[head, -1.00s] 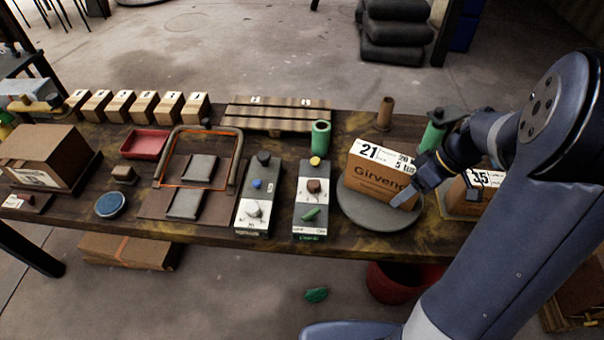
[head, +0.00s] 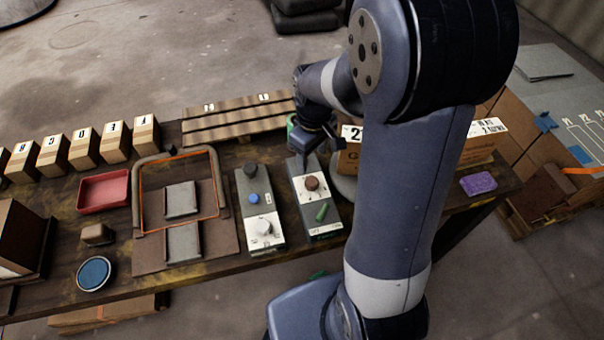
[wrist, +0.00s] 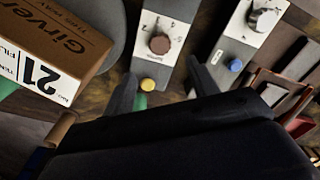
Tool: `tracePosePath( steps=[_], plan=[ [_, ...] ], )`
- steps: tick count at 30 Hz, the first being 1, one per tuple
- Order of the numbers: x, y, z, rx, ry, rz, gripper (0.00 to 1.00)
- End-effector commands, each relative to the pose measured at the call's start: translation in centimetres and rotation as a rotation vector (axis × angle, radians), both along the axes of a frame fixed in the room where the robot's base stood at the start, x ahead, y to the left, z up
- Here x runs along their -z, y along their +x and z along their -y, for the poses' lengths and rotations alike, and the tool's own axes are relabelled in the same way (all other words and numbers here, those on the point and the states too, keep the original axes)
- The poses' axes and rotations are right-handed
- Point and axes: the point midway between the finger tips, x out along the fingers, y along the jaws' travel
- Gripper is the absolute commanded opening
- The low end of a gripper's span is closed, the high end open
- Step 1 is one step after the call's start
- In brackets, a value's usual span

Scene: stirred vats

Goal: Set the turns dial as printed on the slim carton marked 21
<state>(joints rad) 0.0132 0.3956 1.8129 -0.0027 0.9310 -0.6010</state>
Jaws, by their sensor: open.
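The carton marked 21 (head: 347,160) is mostly hidden behind my arm in the head view. In the wrist view the carton (wrist: 45,45) shows its "21" label and "Girven" print; its small print is unreadable. The wrist view shows this brown knob (wrist: 159,44) on a marked white plate, above a yellow button (wrist: 148,84). My gripper (wrist: 163,88) is open and empty, its fingers near the button end of this box. Which knob is the turns dial I cannot tell.
A second control box (head: 257,219) stands to the left, with a black knob, a blue button and a silver knob (head: 264,227). An orange-edged frame (head: 180,196), a red tray (head: 104,191) and several lettered blocks lie farther left. A slatted pallet (head: 236,120) lies behind.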

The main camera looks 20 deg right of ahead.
Motion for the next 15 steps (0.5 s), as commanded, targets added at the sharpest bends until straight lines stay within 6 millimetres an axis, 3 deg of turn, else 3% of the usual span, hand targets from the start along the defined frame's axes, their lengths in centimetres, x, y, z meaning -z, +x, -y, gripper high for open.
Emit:
tracePosePath(
  steps=[9,15],
  plan=[
    [6.1,-0.1,0.0,0.0,0.001,-0.007,0.56],
    [8.6,-0.1,0.0,0.0,0.002,-0.005,0.56]
  ],
)
